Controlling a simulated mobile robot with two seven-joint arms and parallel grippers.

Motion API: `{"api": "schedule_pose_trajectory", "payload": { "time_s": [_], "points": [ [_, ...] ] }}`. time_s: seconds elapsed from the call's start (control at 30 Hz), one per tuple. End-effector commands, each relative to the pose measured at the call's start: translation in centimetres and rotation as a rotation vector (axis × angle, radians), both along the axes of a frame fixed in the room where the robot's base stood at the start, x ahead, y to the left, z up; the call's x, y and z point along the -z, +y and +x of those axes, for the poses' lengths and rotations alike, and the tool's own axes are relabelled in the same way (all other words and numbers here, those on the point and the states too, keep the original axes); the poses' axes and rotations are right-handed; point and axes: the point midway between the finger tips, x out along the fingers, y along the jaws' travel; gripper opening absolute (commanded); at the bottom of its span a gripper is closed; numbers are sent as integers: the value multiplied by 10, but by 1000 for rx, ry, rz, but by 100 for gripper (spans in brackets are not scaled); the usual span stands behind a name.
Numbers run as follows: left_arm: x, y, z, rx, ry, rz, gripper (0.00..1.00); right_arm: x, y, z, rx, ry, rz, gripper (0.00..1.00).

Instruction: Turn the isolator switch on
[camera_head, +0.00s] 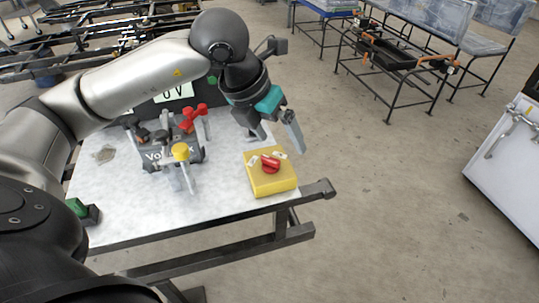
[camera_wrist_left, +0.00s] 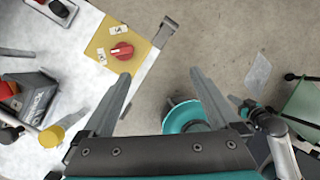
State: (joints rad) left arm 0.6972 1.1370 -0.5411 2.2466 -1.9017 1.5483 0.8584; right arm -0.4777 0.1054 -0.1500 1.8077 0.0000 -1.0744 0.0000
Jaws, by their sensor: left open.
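The isolator switch is a yellow box (camera_head: 283,183) with a red knob (camera_head: 270,164) on top, at the right end of the table. Two small white labels sit beside the knob. In the left wrist view the yellow box (camera_wrist_left: 99,46) and red knob (camera_wrist_left: 122,51) are at the upper left, outside the space between the fingers. My left gripper (camera_head: 280,138) is open and empty, above and behind the box and apart from it. The left wrist view shows its two spread fingers (camera_wrist_left: 165,98). My right gripper is not in view.
The pale table top (camera_head: 120,220) holds a dark device (camera_head: 165,152) with red and yellow parts, left of the box. A black display (camera_head: 174,92) stands behind it. A small green-and-black item (camera_head: 82,210) lies at the left edge. Floor is free right of the table.

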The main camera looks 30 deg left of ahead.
Motion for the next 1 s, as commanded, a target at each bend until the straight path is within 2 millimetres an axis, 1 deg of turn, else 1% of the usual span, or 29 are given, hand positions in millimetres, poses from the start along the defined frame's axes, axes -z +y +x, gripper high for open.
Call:
{"api": "schedule_pose_trajectory", "payload": {
  "time_s": [0.03, 0.1, 0.2, 0.33, 0.47, 0.7, 1.0],
  "points": [
    [-4, 19, 2, -44, -2, 62, 95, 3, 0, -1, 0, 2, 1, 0],
    [-8, 37, 2, -90, -1, 121, 95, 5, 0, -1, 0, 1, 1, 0],
    [-9, 49, 2, -125, 1, 163, 95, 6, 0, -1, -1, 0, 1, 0],
    [-3, 52, 4, -131, 4, 170, 95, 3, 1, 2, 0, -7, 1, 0],
    [12, 52, 9, -130, 5, 168, 95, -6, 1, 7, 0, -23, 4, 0],
    [46, 52, 23, -128, 5, 167, 95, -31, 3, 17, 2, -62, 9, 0],
    [85, 53, 39, -126, 3, 166, 95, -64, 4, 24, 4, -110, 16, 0]
  ]
}}
